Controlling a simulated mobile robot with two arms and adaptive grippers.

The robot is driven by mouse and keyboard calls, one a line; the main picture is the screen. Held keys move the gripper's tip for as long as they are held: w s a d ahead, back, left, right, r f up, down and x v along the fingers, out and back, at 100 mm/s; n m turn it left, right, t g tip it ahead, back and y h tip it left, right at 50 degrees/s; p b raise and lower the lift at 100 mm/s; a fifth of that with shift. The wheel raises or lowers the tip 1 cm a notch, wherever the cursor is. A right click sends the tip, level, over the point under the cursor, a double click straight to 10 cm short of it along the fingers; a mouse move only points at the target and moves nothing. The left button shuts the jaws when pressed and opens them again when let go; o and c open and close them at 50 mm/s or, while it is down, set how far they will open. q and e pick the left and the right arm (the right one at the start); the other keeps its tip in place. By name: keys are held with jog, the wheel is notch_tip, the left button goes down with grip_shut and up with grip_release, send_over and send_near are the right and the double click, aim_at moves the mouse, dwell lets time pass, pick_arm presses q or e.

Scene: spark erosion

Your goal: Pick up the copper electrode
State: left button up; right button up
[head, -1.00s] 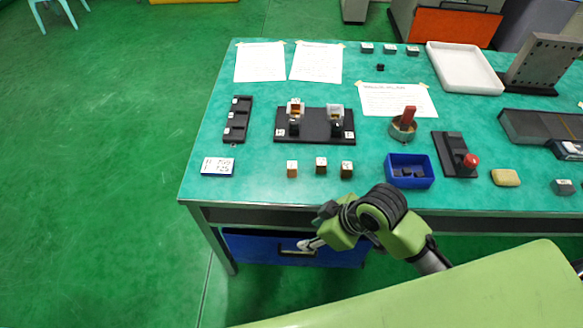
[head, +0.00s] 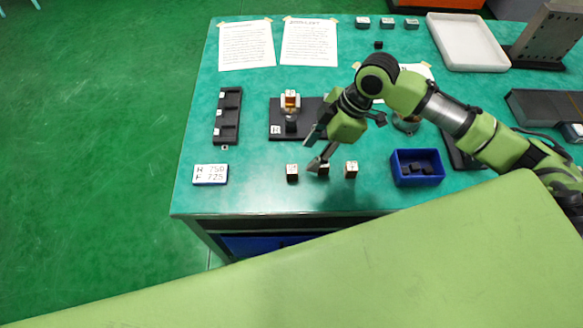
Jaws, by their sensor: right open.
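Three small blocks stand in a row near the table's front edge: a left block (head: 292,172), a middle block (head: 324,169) and a right block (head: 351,169). Each has a pale, marked top; I cannot read which is the copper electrode. An orange-coloured piece (head: 290,101) also sits in a white holder on the black stand (head: 279,115). My right gripper (head: 314,150) is open and empty, above the table just behind the block row. One finger overlaps the middle block in the picture; I cannot tell whether they touch. My left gripper is not in view.
A blue bin (head: 394,173) with dark pieces stands right of the blocks. A black rack (head: 221,131) and a number display (head: 210,174) are at the left. A white tray (head: 465,62) is at the back. My right arm hides part of the stand.

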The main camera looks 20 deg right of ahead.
aim_at(294, 169)
jog(key=x, duration=0.2)
jog(key=p+x, duration=0.1)
jog(key=x, duration=0.3)
jog(key=shift+w+a+p, duration=0.25)
jog(key=shift+a+p, duration=0.05)
jog(key=shift+a, duration=0.05)
jog(key=x, duration=0.3)
jog(key=shift+w+a+f+p, duration=0.1)
jog(key=shift+p, duration=0.2)
jog(key=shift+f, duration=0.1)
grip_shut()
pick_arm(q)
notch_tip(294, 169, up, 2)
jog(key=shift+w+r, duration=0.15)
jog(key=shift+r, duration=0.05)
